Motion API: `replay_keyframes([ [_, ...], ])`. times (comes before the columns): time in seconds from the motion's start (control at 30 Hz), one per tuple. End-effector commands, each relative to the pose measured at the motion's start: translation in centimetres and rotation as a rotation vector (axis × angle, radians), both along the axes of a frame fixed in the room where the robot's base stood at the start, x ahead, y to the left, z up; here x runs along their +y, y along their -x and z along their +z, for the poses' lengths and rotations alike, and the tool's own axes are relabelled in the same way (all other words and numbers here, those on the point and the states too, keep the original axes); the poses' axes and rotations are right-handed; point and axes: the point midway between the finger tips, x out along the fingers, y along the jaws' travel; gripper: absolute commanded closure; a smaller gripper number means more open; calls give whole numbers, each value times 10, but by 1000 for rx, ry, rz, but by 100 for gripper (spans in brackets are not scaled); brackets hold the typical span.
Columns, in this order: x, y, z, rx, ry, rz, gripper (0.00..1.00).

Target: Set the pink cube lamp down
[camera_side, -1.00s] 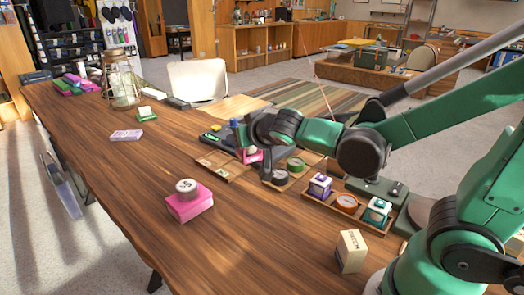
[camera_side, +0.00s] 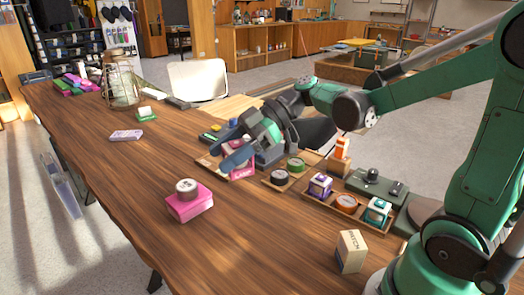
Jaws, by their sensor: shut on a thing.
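The pink cube lamp (camera_side: 241,172) shows pink and white sides with dark lettering on the front. It is over the shallow wooden tray (camera_side: 208,164) at the middle of the long table. My gripper (camera_side: 227,154) comes in from the upper right with its blue-grey fingers tilted down to the left, shut on the lamp. The fingers hide much of its upper part. I cannot tell whether its underside touches the tray.
Round tins (camera_side: 295,165) and a second wooden tray (camera_side: 325,204) of small goods stand to the right. A pink box with a tin on top (camera_side: 189,203) stands to the front left. A cream box (camera_side: 351,251) is near the front.

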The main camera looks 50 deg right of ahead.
Motion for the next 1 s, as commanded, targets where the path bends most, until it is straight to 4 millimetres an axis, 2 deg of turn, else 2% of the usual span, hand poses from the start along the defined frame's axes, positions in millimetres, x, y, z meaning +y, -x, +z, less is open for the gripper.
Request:
replay_keyframes([
  [0.1,2,6,18,0,0,204,100],
  [0.2,2,12,28,-1,2,321,100],
  [0.37,1,16,28,1,1,402,100],
  [0.47,1,17,11,1,2,407,100],
  [0.8,1,16,-69,2,3,404,100],
  [1.0,1,17,-108,3,3,404,100],
])
